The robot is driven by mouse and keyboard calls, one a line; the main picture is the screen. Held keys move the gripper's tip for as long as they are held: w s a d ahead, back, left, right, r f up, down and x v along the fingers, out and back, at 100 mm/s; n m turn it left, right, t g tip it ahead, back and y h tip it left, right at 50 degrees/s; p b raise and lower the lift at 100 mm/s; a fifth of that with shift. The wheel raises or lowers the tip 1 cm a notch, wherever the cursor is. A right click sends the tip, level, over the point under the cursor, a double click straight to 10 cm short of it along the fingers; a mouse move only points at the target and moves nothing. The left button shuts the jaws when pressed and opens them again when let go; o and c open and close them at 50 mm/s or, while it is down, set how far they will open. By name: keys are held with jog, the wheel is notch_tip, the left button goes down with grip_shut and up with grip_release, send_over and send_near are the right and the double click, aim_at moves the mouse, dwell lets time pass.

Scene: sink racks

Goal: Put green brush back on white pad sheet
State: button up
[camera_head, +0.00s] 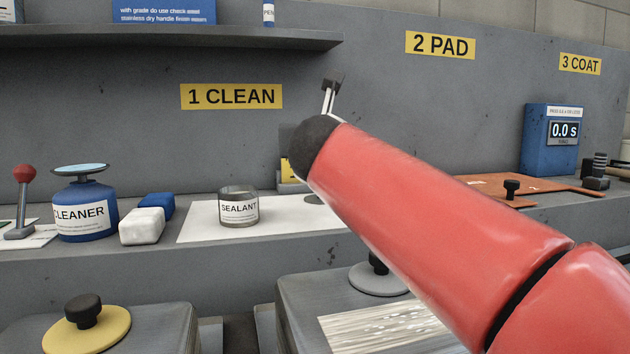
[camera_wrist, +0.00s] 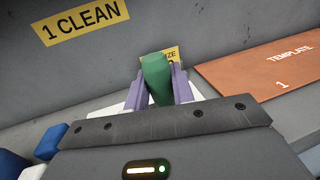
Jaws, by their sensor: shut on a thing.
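In the wrist view, my gripper (camera_wrist: 158,84) is shut on the green brush (camera_wrist: 155,70), with a purple finger on either side. Only the brush's rounded green upper part shows; its lower end is hidden behind my gripper. In the head view, my red arm hides the gripper and brush. A white sheet (camera_head: 290,222) lies flat on the grey ledge there, with the sealant jar (camera_head: 238,207) standing on it. My arm covers its right part. I cannot tell whether the brush touches the sheet.
The blue cleaner bottle (camera_head: 85,212), a white block (camera_head: 142,226) and a blue block (camera_head: 157,204) stand left of the sheet. A red-knobbed lever (camera_head: 23,200) is at far left. An orange template (camera_wrist: 265,70) lies to the right. A blue timer (camera_head: 550,140) stands at the back right.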

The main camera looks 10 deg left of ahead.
jog(key=shift+f+b, duration=0.35)
jog(key=shift+f, duration=3.5)
jog(key=shift+f, duration=0.2)
jog(key=o, duration=1)
jog(key=shift+r, duration=0.15)
jog(key=shift+s+r, duration=0.1)
jog(key=v, duration=1.1)
jog(key=shift+s+d+b, duration=0.15)
jog(key=shift+s+b, duration=0.25)
